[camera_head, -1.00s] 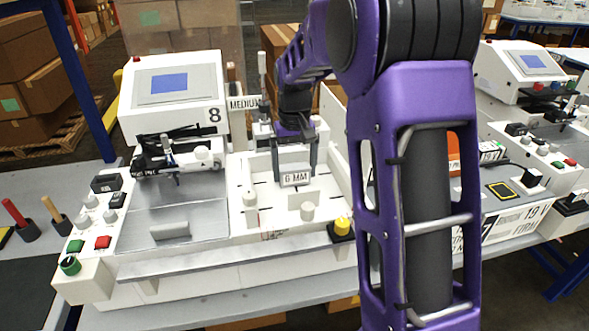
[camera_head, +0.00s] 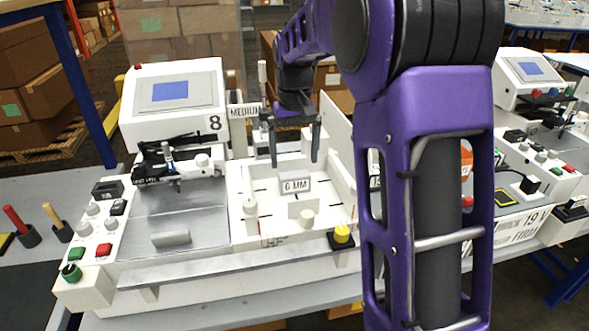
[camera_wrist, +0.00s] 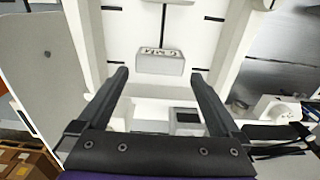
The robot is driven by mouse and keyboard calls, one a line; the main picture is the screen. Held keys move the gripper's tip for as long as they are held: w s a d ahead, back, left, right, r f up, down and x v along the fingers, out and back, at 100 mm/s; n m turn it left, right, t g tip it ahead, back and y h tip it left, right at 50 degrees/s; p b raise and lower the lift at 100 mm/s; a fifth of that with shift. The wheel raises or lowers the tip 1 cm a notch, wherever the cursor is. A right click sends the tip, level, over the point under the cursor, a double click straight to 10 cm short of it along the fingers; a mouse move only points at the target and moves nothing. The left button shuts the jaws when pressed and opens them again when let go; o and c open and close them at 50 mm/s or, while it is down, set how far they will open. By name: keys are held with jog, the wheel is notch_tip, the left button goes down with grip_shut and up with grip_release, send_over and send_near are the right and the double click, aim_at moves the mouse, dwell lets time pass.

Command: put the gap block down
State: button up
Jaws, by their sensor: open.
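The gap block, a small grey-white block labelled "6 MM" (camera_head: 296,186), stands in the white tray (camera_head: 262,176) beside the plotter bed. In the wrist view the block (camera_wrist: 160,62) sits on the white tray floor, beyond my fingertips and roughly midway between their lines. My gripper (camera_head: 294,163) is open and empty, above and behind the block in the head view. In the wrist view its two dark fingers (camera_wrist: 160,73) are spread wide, with clear space between them and the block.
The white plotter unit marked 8 (camera_head: 172,105) stands left of the tray. A yellow knob (camera_head: 342,233) and white pegs are near the tray's front edge. A "MEDIUM" sign (camera_head: 245,111) stands behind. A second plotter (camera_head: 535,80) is at the right.

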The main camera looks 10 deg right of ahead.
aim_at(294, 175)
notch_tip(294, 175, up, 6)
jog(key=shift+f+p, duration=0.1)
jog(key=shift+p, duration=0.2)
